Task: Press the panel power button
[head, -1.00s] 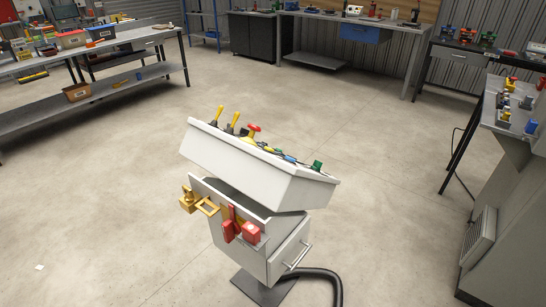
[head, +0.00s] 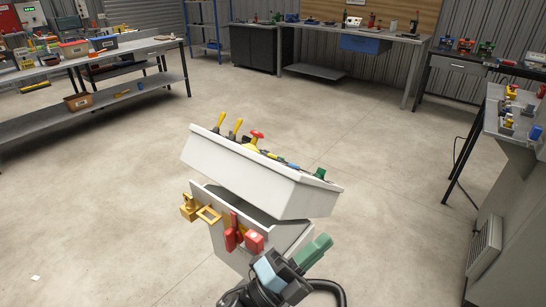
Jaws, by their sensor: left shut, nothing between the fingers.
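The panel (head: 250,178) is a white console with a sloped top, standing in the middle of the head view. Its top carries yellow levers (head: 220,119), a red mushroom-shaped knob (head: 256,134), small blue and yellow parts, and a green button-like part (head: 319,174) at the right end. I cannot tell which is the power button. The top face is seen nearly edge-on. My right gripper is out of view.
Yellow and red fittings, including a red box (head: 254,242), stick out from the cabinet front. A hose (head: 333,290) lies at its foot. Workbenches stand left (head: 110,105), back and right (head: 498,128). The floor (head: 110,200) around the console is mostly clear.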

